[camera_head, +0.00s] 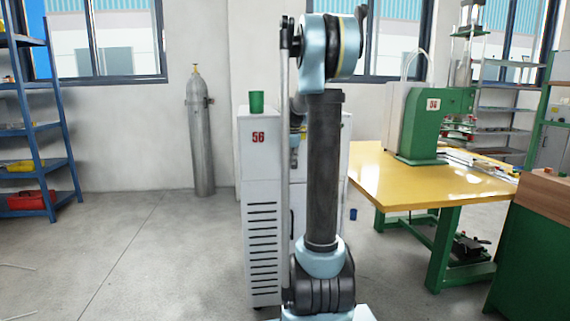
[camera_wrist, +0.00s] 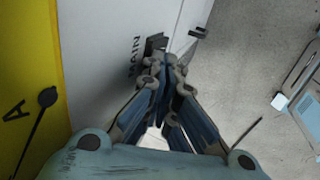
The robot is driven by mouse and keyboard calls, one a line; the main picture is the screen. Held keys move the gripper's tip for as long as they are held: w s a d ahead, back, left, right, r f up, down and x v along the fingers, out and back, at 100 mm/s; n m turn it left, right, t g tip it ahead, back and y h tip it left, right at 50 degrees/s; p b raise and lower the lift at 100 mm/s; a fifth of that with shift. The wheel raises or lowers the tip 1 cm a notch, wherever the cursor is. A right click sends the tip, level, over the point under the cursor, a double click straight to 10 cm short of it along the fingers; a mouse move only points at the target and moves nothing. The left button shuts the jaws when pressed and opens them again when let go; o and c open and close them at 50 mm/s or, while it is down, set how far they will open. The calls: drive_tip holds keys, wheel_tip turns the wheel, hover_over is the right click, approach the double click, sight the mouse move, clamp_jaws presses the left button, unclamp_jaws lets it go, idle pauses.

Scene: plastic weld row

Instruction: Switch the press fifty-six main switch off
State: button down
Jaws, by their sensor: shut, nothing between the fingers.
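A white cabinet (camera_head: 260,190) labelled 56 stands behind my arm in the head view. In the wrist view its white face (camera_wrist: 100,50) carries small dark lettering (camera_wrist: 134,56), too blurred to read surely. A small dark switch-like part (camera_wrist: 156,43) sits beside the lettering. My gripper (camera_wrist: 167,62) is shut and empty, its fingertips close to that dark part in the picture. The fingertips partly cover it, so I cannot tell whether they touch or which way it is set. In the head view my arm hides most of that face.
A yellow panel with a dial marked A (camera_wrist: 47,97) borders the white face. A dark handle-like part (camera_wrist: 198,32) juts out at right. A green press (camera_head: 449,122), also labelled 56, stands on a yellow table (camera_head: 385,180).

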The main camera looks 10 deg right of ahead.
drive_tip(key=shift+d+r, duration=0.1)
drive_tip(key=shift+r, duration=0.7)
drive_tip(key=shift+s, duration=0.1)
drive_tip(key=s+v, duration=0.1)
drive_tip(key=v, duration=1)
drive_tip(key=shift+s, duration=0.3)
drive_tip(key=shift+s+f, duration=0.1)
drive_tip(key=shift+s, duration=0.05)
